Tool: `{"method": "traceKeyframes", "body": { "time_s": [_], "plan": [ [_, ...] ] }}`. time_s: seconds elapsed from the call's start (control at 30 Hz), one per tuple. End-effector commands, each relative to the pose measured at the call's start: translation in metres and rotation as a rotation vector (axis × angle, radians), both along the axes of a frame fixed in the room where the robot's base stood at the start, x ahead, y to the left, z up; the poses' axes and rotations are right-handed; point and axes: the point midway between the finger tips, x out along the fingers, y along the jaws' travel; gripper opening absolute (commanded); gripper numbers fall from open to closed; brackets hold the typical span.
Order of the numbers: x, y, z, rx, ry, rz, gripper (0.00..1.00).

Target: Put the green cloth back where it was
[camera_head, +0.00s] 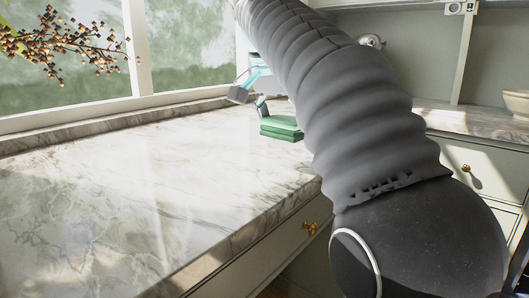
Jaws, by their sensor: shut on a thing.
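The marble counter (130,185) is mostly clear to the left. A branch with berries (62,40) hangs at upper left by the window. Drawers with brass knobs (309,228) are below the counter edge.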

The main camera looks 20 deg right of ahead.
Motion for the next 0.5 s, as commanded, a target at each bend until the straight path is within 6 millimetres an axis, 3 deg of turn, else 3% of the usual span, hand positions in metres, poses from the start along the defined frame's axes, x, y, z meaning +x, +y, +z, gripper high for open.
{"method": "traceKeyframes", "body": {
  "time_s": [0.2,0.37,0.5],
  "plan": [
    [0.009,0.033,-0.021,0.0,0.002,0.005,0.65],
    [0.011,0.04,-0.027,0.001,0.001,0.003,0.65],
    [0.01,0.04,-0.047,0.0,0.002,0.004,0.65]
  ]
}}
